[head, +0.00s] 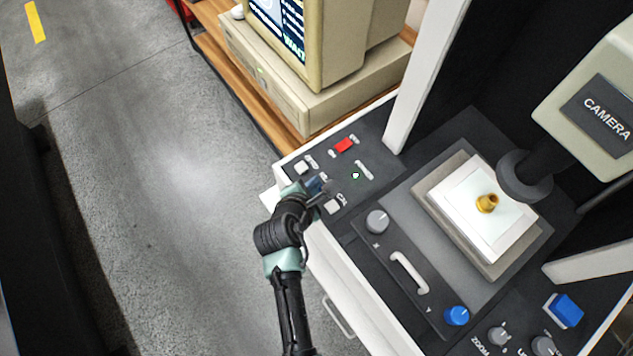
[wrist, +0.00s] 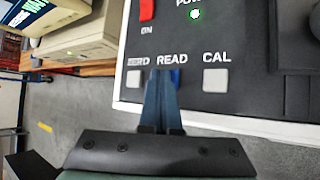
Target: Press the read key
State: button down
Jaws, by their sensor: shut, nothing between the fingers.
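The read key is a blue key under the label READ on the dark control panel. In the wrist view its blue edge (wrist: 176,77) shows just right of my fingertips, and the rest is hidden behind them. In the head view a bit of the blue key (head: 314,184) shows beside my gripper (head: 322,193). In the wrist view my gripper (wrist: 163,74) is shut and empty, its fingertips over the read key. I cannot tell whether they touch it.
A pale CAL key (wrist: 216,80) is close on the right, another pale key (wrist: 137,78) on the left. A red ON switch (head: 344,145) and green power light (head: 355,175) lie farther in. The stage holds a brass part (head: 487,203) under the camera (head: 590,95).

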jog(key=shift+r+p, duration=0.65)
notch_tip(320, 180, up, 5)
jog(key=p, duration=0.5)
jog(key=shift+r, duration=0.1)
dwell(0.7)
